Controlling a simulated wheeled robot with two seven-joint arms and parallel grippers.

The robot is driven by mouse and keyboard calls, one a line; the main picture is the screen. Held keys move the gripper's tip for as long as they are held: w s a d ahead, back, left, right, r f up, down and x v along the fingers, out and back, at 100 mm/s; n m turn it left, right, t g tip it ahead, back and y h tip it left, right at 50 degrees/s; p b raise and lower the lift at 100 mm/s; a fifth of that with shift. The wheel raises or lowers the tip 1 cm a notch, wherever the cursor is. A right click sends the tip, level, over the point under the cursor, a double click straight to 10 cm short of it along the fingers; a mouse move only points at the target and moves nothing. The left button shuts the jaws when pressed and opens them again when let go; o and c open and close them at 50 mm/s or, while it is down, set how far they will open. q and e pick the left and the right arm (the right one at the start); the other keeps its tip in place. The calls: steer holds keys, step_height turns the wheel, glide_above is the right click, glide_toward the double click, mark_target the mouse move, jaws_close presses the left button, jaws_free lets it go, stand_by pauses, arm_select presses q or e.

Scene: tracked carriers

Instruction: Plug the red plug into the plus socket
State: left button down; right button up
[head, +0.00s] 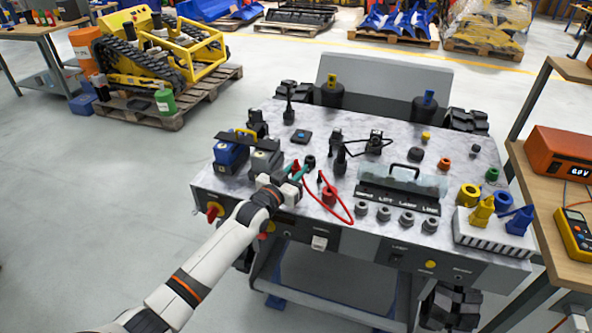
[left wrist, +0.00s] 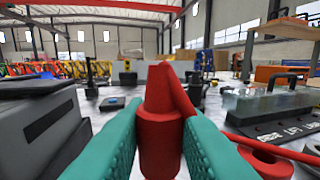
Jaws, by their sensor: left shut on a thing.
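My left gripper (head: 294,177) is over the near left part of the grey-topped carrier (head: 232,184). Its teal fingers are shut on the red plug (left wrist: 160,135), which stands upright between them in the left wrist view. The plug's red top also shows in the head view (head: 296,165). A red cable (head: 345,208) loops from it to the right. A red round socket (head: 329,196) is just right of the gripper; it shows as a ring at lower right in the left wrist view (left wrist: 268,161). No plus mark is readable. The plug is apart from this socket. My right gripper is not in view.
A grey box with a blue battery (head: 230,152) stands left of the gripper. Black upright posts (head: 341,160) stand behind the red socket. A labelled black panel (head: 400,196) with grey round sockets is at right. A bench with an orange meter (head: 560,152) borders the right side.

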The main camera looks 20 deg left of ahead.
arm_select(q)
steer(key=shift+f+b, duration=0.65)
steer(key=shift+f, duration=0.35)
stand_by(0.9)
steer(key=shift+f, duration=0.4)
stand_by(0.4)
steer(key=c, duration=1.1)
jaws_free()
steer(key=shift+c, duration=0.2)
